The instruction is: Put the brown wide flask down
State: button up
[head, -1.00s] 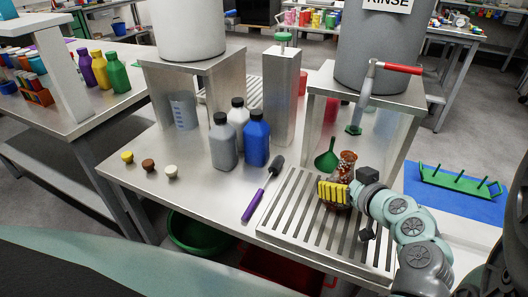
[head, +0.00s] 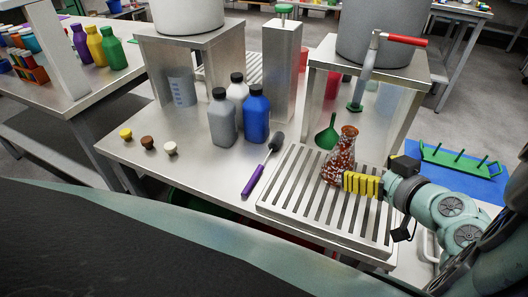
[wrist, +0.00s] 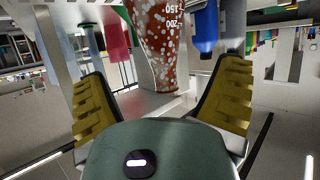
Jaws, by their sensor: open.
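The brown wide flask (head: 341,158) stands upright on the slotted metal drain rack (head: 300,222) at the right of the bench. It is reddish brown with pale specks, a narrow neck and a wide base. My gripper (head: 350,183) is low beside the flask, on its right, with its yellow fingers pointing at it. In the wrist view the fingers of my gripper (wrist: 165,100) are spread wide. The flask (wrist: 162,45) shows ahead between them, with white volume marks, and neither finger touches it there.
A green funnel (head: 328,132) and a tap with a red handle (head: 400,40) are behind the flask. A purple-handled brush (head: 262,168) lies left of the rack. Grey (head: 222,118), white and blue (head: 256,116) bottles stand further left. A green peg rack (head: 458,162) is at right on a blue mat.

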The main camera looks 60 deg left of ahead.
jog(key=shift+v, duration=1.45)
